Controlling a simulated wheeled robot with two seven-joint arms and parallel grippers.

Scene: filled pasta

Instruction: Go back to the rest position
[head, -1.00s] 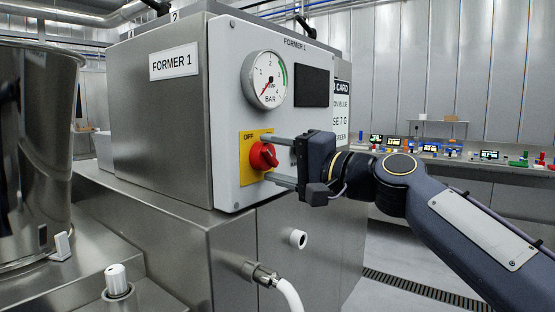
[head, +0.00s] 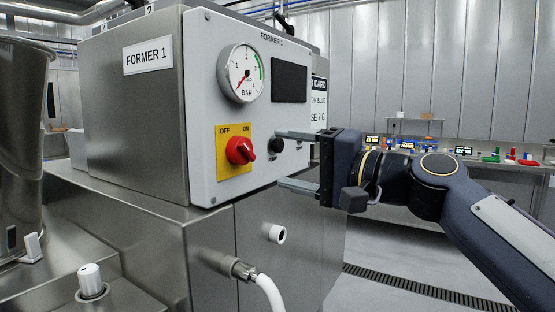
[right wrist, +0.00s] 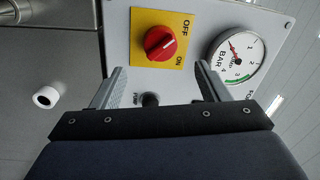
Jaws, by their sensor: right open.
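My right gripper (head: 281,158) is open and empty in front of the FORMER 1 panel (head: 205,110), to the right of the red knob (head: 240,151) on its yellow OFF/ON plate (head: 222,168). Its fingers are apart from the knob. A small black button (head: 277,145) shows between the fingers; it also shows in the right wrist view (right wrist: 150,100). There, the red knob (right wrist: 160,43) lies ahead of the open right gripper (right wrist: 160,73), with nothing held. I cannot tell the knob's exact setting. My left gripper is in neither view.
The steel FORMER 1 cabinet (head: 130,120) with a round pressure gauge (head: 240,73) stands close ahead. A white hose (head: 270,292) and a white-capped fitting (head: 90,277) are low in front. A bench (head: 480,177) with small devices lies at the back right; open floor (head: 385,262) is before it.

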